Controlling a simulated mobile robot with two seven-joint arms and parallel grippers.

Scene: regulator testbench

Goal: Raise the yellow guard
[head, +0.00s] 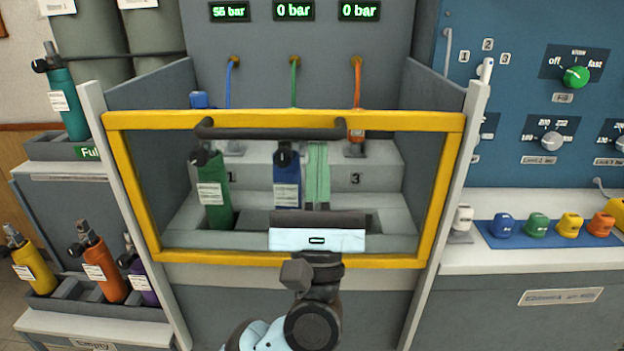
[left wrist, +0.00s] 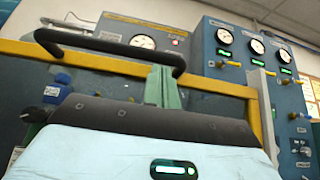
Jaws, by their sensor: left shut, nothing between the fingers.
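The yellow guard (head: 450,160) is a yellow frame with a clear pane, standing lowered across the front of the grey test bay. A black bar handle (head: 270,133) runs along its upper part. The handle also shows in the left wrist view (left wrist: 110,46). My left gripper (head: 317,148) is in front of the guard, its green fingers pointing up and shut with nothing between them. In the left wrist view the fingertips (left wrist: 162,70) are close to the handle's bar, right of its middle; I cannot tell whether they touch it. My right gripper is not in view.
Behind the guard stand a green cylinder (head: 212,190) and a blue cylinder (head: 287,180). White posts (head: 465,135) flank the bay. Cylinder racks (head: 60,147) are on the left. A blue control panel (head: 530,90) and a counter with several coloured caps (head: 537,224) are on the right.

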